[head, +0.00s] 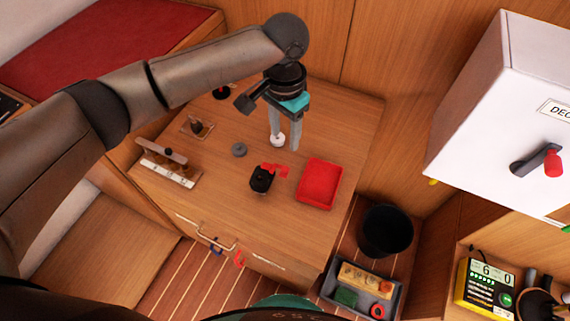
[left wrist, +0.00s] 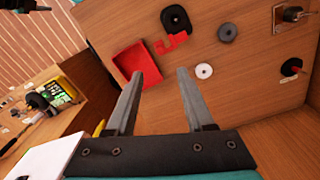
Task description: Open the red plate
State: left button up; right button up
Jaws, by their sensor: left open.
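A small red piece (head: 275,170), cut like a bracket, lies against a black block (head: 261,180) on the wooden counter. It also shows in the left wrist view (left wrist: 172,42), next to the block (left wrist: 175,18). A shallow red tray (head: 319,184) with raised edges lies to the right; it also shows in the left wrist view (left wrist: 133,62). I cannot tell which red thing is the plate. My left gripper (head: 284,139) is open and empty, pointing down behind the red piece and tray. A white ring (head: 278,140) shows by its fingertips.
A grey ring (head: 239,150) and a wooden rack (head: 166,163) lie at the left. A drawer with a metal handle (head: 217,241) is in the counter's front. A black bin (head: 385,231) and a grey crate (head: 340,300) stand right of it. A white box (head: 500,110) hangs at the right.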

aim_at(285, 168)
pick_arm(q)
notch_tip(285, 168, down, 12)
jog(key=b, duration=0.3)
grip_shut()
dwell(0.4)
